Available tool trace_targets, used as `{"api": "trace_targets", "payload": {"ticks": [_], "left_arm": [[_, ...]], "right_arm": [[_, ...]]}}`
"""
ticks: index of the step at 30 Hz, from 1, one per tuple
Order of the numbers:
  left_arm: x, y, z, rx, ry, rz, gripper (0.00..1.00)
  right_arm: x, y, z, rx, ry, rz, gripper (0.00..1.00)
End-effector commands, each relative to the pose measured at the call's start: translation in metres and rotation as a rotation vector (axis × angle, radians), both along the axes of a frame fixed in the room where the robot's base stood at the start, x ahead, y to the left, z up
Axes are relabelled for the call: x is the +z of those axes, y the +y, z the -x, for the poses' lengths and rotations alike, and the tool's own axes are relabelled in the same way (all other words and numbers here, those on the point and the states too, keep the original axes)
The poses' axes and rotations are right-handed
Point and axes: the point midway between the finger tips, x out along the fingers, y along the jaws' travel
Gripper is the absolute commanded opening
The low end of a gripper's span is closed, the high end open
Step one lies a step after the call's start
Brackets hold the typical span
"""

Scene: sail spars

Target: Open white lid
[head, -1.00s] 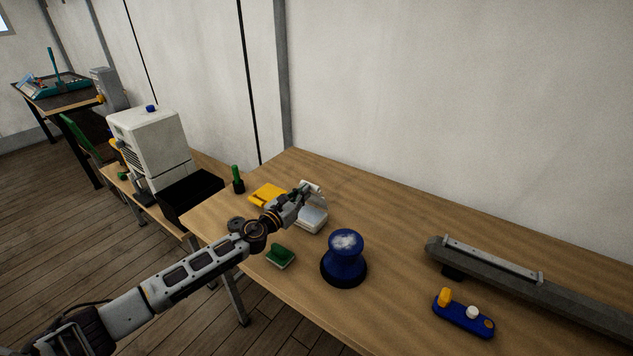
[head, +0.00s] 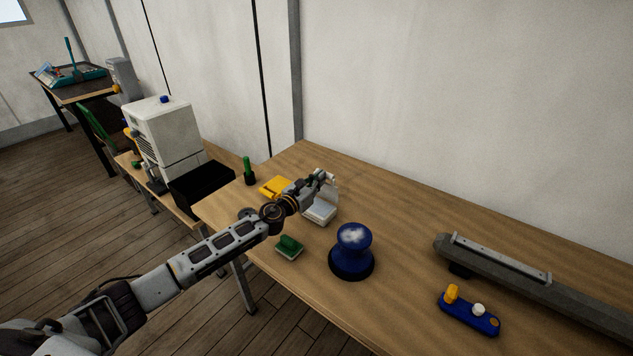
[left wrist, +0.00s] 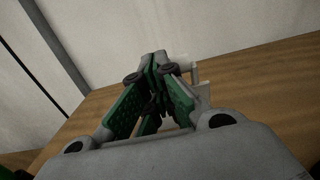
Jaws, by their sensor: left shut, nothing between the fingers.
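A small white box (head: 321,214) stands on the wooden table, left of the blue capstan-like thing. Its white lid (head: 331,184) appears raised behind my gripper, but the arm hides part of it, so I cannot tell how far it is open. My left gripper (head: 325,177) is shut and empty, at the top of the box beside the lid. In the left wrist view the green-padded fingers (left wrist: 155,85) meet, with a pale part of the lid or box (left wrist: 201,88) just right of them. My right gripper is not in view.
A blue round-topped object (head: 352,250) stands right of the box. A green block (head: 289,247) lies below the arm. A yellow item (head: 275,187) and a green-handled tool (head: 248,171) are left. A blue holder (head: 469,313) and grey spar (head: 530,280) lie right.

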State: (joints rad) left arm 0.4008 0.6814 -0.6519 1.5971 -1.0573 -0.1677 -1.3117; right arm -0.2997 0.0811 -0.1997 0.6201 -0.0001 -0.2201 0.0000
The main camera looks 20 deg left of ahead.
Motion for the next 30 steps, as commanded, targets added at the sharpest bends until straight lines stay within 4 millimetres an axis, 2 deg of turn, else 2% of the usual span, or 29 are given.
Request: {"api": "trace_targets", "payload": {"ticks": [20, 30], "left_arm": [[-0.005, -0.002, -0.002, -0.003, 0.008, -0.002, 0.0], [-0.008, 0.006, 0.022, -0.004, 0.011, -0.004, 0.0]], "right_arm": [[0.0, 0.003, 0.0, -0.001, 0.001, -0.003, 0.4], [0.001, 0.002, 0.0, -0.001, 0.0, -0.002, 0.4]]}}
